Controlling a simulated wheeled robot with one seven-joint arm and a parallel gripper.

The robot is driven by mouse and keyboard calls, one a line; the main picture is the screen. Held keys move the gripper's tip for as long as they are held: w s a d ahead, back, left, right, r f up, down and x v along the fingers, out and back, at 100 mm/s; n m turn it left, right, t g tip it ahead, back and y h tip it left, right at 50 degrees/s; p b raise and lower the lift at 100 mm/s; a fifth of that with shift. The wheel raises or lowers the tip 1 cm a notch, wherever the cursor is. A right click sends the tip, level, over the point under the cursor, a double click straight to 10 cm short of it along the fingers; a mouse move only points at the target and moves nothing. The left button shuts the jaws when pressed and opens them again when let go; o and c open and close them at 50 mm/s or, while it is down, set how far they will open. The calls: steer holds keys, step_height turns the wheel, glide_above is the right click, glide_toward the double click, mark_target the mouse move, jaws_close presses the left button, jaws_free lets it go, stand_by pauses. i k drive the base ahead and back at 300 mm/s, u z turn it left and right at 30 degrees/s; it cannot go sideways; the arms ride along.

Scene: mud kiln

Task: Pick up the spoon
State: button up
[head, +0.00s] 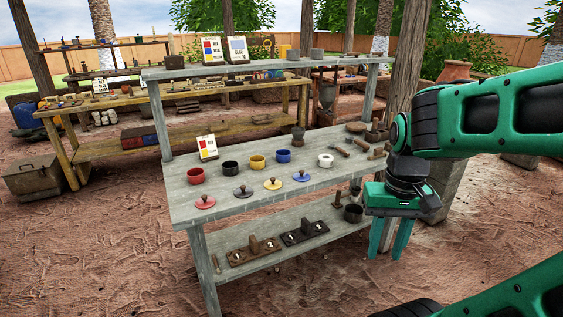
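I cannot pick out a spoon for certain. Long thin tools with brown handles (340,150) lie at the right end of the grey wooden table's top (300,198); one of them could be the spoon, but they are too small to tell. A small thin brown piece (216,264) lies at the left end of the lower shelf. My green gripper (387,252) hangs pointing down at the table's right front, apart from it. Its two fingers are spread with nothing between them. My gripper and arm hide part of the table's right end.
Red (195,176), black, yellow and blue cups, several lids (273,183) and a white pot (325,160) stand on the table. The lower shelf holds brown and black moulds (304,232) and a dark pot (353,213). A raised back shelf (270,66) stands behind. The dirt floor in front is clear.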

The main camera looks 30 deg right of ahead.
mark_target(346, 153)
steer(key=z, duration=0.35)
steer(key=i, duration=0.45)
steer(key=z, duration=0.5)
steer(key=i, duration=1.35)
steer(key=u, duration=0.6)
